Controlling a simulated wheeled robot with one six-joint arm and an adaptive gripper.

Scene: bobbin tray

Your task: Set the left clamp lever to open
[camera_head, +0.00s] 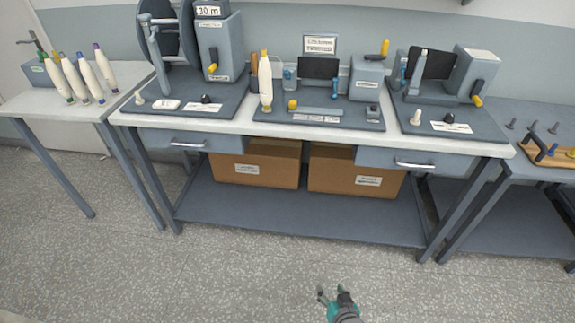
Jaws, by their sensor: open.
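The left station (195,118) on the bench has a grey upright box (222,48) with a yellow-tipped black lever (212,70) on its front left, the tip pointing down. I cannot tell for certain that this is the left clamp lever. The right station (480,126) has a similar yellow-tipped lever (477,98), also angled down. A yellow-tipped lever (384,49) on the middle station's box points up. My gripper (335,294) is open and empty, low in the picture, over the floor in front of the bench and far from every lever.
The bench (250,124) has two drawers and a lower shelf with two cardboard boxes (255,165). A side table (25,103) at left holds several white bobbins (88,78). Another table (545,130) at right holds a wooden tray. The floor (240,265) in front is clear.

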